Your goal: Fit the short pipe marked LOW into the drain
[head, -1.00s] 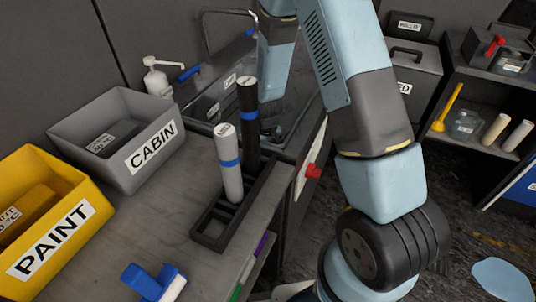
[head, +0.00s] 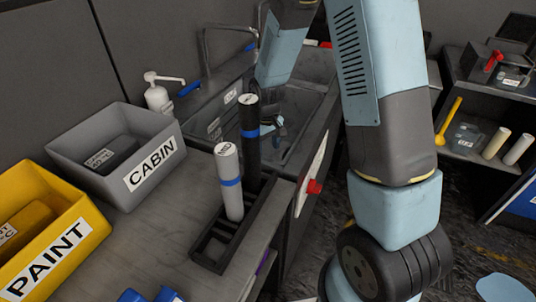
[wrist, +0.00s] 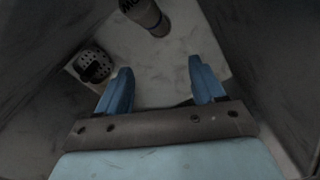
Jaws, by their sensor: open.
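A short grey pipe (wrist: 148,15) stands at the top edge of the wrist view on the pale sink floor. The part of its end label in view seems to read LOW upside down; the rest is cut off. I cannot tell whether its lower end sits in a hole. A round perforated drain piece (wrist: 93,65) lies left of my gripper's left finger. My gripper (wrist: 161,68) is open, its blue fingers wide apart with nothing between them. The pipe is beyond the fingertips, apart from them. In the head view my gripper (head: 277,124) is down inside the sink (head: 303,110), partly hidden.
A black rack (head: 212,250) on the bench edge holds a light grey pipe (head: 229,180) and a black pipe (head: 249,130), both blue-banded. A CABIN bin (head: 70,147), a yellow PAINT bin (head: 85,205) and a soap pump (head: 157,96) stand left. Sink walls surround my gripper.

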